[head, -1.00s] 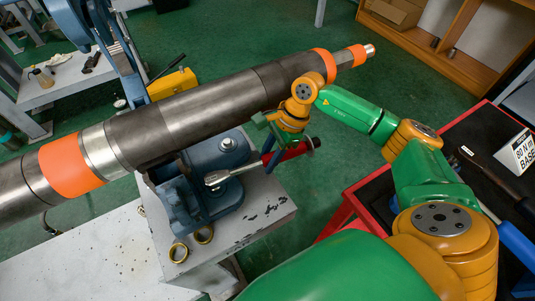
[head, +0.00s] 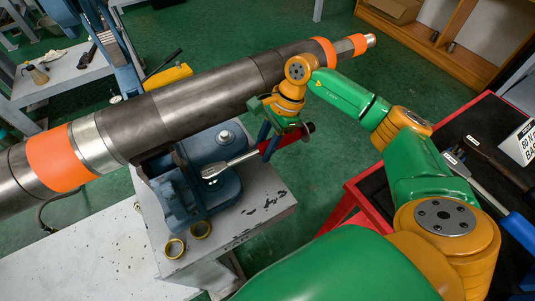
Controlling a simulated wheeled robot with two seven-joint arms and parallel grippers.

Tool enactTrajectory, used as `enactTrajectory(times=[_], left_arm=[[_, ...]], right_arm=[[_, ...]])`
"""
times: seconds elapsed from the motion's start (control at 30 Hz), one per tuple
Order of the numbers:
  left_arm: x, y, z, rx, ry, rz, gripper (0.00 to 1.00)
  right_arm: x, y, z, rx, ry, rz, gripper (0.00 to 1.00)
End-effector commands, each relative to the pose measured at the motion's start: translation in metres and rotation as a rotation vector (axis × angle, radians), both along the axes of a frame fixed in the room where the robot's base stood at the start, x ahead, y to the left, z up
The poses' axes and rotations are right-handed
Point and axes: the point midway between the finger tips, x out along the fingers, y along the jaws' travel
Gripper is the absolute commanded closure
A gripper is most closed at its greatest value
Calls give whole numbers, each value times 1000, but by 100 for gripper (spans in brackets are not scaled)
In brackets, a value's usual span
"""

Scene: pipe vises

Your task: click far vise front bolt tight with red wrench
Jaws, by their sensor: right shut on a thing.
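The red wrench (head: 272,146) has a red handle and a steel shaft (head: 238,159). My right gripper (head: 277,140) is shut on its handle. The wrench's head (head: 209,172) is at the near bolt position on the base of the blue vise (head: 228,184) in the middle; the bolt itself is hidden under it. Another bolt (head: 226,136) shows bare on the far side of the same base. A second blue vise (head: 110,45) stands at the upper left. My left gripper is not in view.
Two brass rings (head: 174,248) lie on the grey bench (head: 235,232). A red-edged cart (head: 355,195) with tools stands at the right.

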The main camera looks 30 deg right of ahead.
Motion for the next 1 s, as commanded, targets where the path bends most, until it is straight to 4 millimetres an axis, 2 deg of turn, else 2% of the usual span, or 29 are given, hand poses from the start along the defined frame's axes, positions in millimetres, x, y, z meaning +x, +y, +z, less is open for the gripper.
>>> enactTrajectory(times=[0.03,0.37,0.9,1.0], left_arm=[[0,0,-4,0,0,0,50],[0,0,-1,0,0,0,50],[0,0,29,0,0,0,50],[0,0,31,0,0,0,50]], right_arm=[[2,0,-2,-1,-1,10,100],[2,0,2,-1,0,18,100],[2,0,45,0,-2,19,100],[2,0,48,0,-1,19,100]])
